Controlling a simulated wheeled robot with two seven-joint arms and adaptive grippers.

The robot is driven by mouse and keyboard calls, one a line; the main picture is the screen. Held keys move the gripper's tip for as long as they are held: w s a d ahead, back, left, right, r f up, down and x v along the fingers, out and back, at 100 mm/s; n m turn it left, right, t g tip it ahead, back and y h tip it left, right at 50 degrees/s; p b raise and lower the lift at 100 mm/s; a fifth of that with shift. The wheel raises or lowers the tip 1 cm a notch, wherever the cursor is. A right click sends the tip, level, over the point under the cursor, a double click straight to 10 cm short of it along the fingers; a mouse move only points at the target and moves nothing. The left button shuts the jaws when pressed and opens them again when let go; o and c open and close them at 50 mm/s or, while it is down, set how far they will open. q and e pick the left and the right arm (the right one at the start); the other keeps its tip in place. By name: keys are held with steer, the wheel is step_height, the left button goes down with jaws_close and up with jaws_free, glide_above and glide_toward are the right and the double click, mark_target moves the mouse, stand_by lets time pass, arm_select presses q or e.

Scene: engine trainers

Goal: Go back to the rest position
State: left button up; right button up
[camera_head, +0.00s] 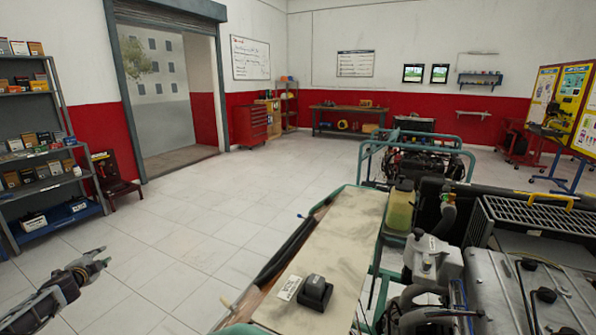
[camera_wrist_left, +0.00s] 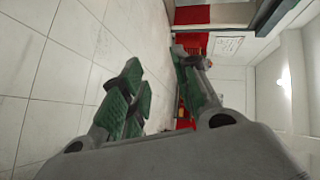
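My left gripper (camera_head: 100,259) is at the lower left of the head view, held out over the tiled floor. The left wrist view shows its two green-padded fingers (camera_wrist_left: 160,76) apart with nothing between them, so it is open and empty. It touches nothing that I can see. It is well to the left of the engine trainer's flat panel (camera_head: 338,245). My right gripper and arm are not in view.
A black boxy device (camera_head: 315,292) and a white label (camera_head: 290,288) lie on the panel. The engine (camera_head: 535,290) fills the lower right. Shelves with boxes (camera_head: 40,150) stand at the left. Tiled floor (camera_head: 190,230) between shelves and trainer is clear.

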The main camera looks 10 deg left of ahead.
arm_select(q)
steer(key=s+d+f+n+g, duration=0.15)
steer(key=s+f, duration=0.35)
steer(key=f, duration=0.6)
steer(key=s+f+n+g, duration=0.3)
steer(key=s+f, duration=0.2)
steer(key=f, duration=0.6)
steer(key=s+d+f+n+g+h, duration=0.1)
steer(key=s+d+f, duration=0.55)
steer(key=f, duration=0.35)
steer(key=s+d+f+n+g+h, duration=0.1)
steer(key=s+d+f+g, duration=0.1)
steer(key=s+d+f, duration=0.6)
steer(key=s+d+f+n+g+h, duration=0.1)
steer(key=s+d+f+g+h, duration=0.15)
steer(key=s+d+f, duration=1.65)
steer(key=s+d+f+g+h+p, duration=0.1)
steer(key=s+d+f+g, duration=0.1)
steer(key=s+d, duration=1)
steer(key=shift+s+d, duration=0.25)
steer(key=shift+d, duration=0.2)
steer(key=shift+n, duration=0.25)
